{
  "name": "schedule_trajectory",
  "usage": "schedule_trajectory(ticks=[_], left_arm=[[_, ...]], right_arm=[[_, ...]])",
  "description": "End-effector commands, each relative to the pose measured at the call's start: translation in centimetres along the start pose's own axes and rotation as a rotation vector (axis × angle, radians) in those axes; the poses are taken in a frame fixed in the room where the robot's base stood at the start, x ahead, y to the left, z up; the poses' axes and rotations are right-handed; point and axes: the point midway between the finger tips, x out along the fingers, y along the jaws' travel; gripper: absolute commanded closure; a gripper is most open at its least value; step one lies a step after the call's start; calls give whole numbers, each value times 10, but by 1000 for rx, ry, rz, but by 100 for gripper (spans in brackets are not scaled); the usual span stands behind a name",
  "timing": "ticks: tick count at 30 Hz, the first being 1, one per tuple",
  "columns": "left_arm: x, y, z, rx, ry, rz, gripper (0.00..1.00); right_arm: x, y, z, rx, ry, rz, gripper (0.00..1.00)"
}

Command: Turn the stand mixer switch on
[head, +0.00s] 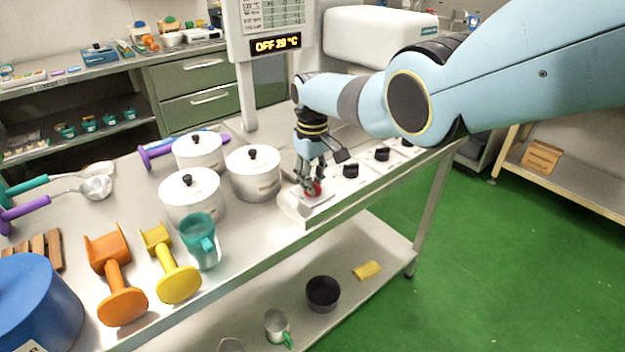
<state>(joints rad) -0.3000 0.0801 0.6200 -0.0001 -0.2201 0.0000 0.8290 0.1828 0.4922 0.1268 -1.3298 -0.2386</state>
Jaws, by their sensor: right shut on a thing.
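The stand mixer's white head (352,38) shows at the back, partly hidden by my right arm. A white control strip (330,200) with several black knobs runs along the table's right front edge. A red switch (313,190) sits at the strip's near left end. My right gripper (312,184) points down over it, shut on the red switch. The fingers partly cover the switch, so its exact position is hard to tell. The display (276,44) reads OFF 20 °C. My left gripper is not in view.
Several lidded pots (253,174) stand just left of the gripper. A teal mug (201,241), a yellow scoop (172,268) and an orange scoop (117,285) are nearer. A blue tub (36,305) fills the near left corner. Green floor (480,260) is clear at right.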

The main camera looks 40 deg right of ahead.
Motion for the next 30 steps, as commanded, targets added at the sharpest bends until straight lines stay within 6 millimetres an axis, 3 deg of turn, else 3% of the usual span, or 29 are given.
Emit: schedule_trajectory(ticks=[13, 14, 19, 30], left_arm=[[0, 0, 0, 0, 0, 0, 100], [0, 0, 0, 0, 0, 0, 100], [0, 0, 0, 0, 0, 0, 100], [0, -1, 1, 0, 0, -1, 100]], right_arm=[[-1, 0, -1, 12, 2, 1, 100], [-1, 1, -1, 12, 2, 1, 85], [0, 0, 0, 11, 1, 0, 64], [-5, 0, -1, 10, 2, 0, 64]])
